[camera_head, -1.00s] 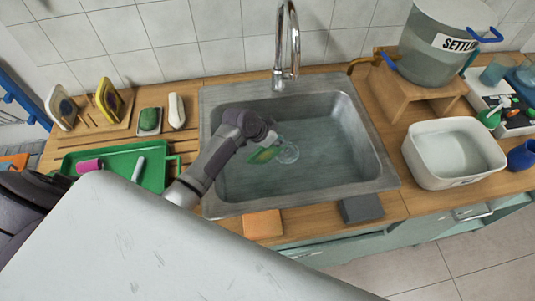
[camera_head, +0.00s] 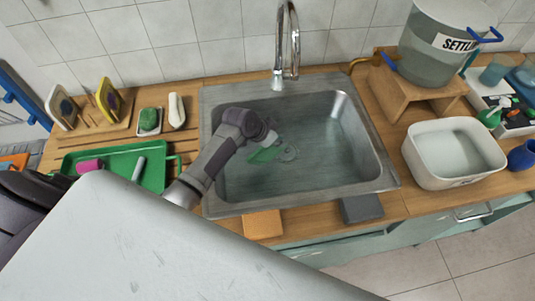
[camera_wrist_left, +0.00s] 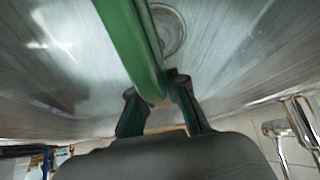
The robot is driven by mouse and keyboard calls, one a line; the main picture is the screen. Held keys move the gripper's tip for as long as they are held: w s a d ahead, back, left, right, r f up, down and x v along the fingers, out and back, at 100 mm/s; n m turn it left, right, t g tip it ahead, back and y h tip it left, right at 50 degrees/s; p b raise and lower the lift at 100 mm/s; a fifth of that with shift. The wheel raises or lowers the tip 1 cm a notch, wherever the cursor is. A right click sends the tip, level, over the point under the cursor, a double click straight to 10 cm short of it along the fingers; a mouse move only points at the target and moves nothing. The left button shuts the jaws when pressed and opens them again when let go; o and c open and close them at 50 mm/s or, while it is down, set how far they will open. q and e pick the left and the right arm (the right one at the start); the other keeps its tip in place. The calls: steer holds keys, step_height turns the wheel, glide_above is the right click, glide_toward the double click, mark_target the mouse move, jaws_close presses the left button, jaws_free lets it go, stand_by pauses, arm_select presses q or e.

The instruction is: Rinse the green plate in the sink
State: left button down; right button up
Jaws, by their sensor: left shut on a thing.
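The green plate (camera_head: 266,154) is inside the metal sink (camera_head: 360,165), near the drain. In the left wrist view the plate (camera_wrist_left: 133,42) is seen nearly edge-on, with its lower end between my fingers. My left gripper (camera_head: 262,142) reaches down into the sink from the left; in the wrist view its two fingers (camera_wrist_left: 156,90) are shut on the plate's edge. In the head view my wrist hides part of the plate. The chrome faucet (camera_head: 279,45) stands behind the sink, and I see no clear stream from it. My right gripper is not in view.
Left of the sink are a green tray (camera_head: 120,152), a green soap (camera_head: 149,119) on a dish, and a rack (camera_head: 95,125) with plates. At right are a white basin (camera_head: 455,152) and a bucket (camera_head: 435,60) on a wooden stand. An orange cloth (camera_head: 262,223) lies at the front edge.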

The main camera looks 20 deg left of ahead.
arm_select(q)
step_height(320, 180, up, 20)
steer(key=p, duration=1)
stand_by(0.9)
stand_by(1.9)
steer(key=shift+r, duration=2)
